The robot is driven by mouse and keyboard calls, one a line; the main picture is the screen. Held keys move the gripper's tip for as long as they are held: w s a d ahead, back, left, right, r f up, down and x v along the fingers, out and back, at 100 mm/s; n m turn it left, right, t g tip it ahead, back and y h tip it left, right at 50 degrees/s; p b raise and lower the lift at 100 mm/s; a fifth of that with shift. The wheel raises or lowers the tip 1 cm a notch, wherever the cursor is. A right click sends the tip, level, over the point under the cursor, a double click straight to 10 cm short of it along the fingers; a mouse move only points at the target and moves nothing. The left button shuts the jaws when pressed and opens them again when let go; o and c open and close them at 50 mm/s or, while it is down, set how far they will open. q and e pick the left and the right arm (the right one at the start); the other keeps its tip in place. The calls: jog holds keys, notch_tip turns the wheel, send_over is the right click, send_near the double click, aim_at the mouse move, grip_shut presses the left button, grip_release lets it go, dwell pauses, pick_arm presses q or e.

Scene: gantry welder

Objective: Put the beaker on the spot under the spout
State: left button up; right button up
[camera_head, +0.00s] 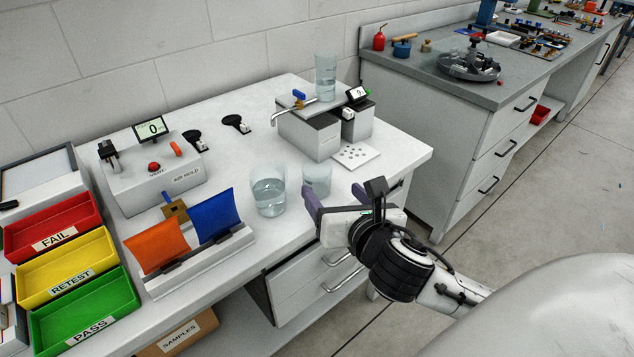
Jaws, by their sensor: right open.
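A clear glass beaker (268,192) with liquid in it stands near the table's front edge. A second clear beaker (317,178) stands just to its right. A bent metal spout (277,115) with a blue tap handle comes out of the left side of a grey-white box unit (312,134); bare white table top shows below its tip. My right gripper (333,192) is open at the front edge, its purple-padded fingers pointing towards the second beaker. One finger overlaps that beaker's lower right in the picture; I cannot tell whether they touch. My left gripper is not in view.
A clear cylinder (325,77) stands on the box unit. A perforated white plate (355,155) lies in front of it. An orange and blue sample rack (200,257), a grey control box (155,178) and labelled trays (68,262) fill the left. The table's middle is mostly clear.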

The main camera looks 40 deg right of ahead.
aim_at(322, 179)
jog(key=w+d+f, duration=0.1)
jog(key=w, duration=0.2)
jog(key=w+d+f+n, duration=0.1)
jog(key=w, duration=0.2)
jog(key=w+f+n, duration=0.1)
jog(key=w, duration=0.2)
jog(key=shift+d+f, duration=0.3)
jog(key=shift+d, duration=0.1)
jog(key=shift+c, duration=0.5)
jog(key=c, duration=1)
jog(key=shift+c, duration=0.7)
jog(key=shift+r, duration=0.15)
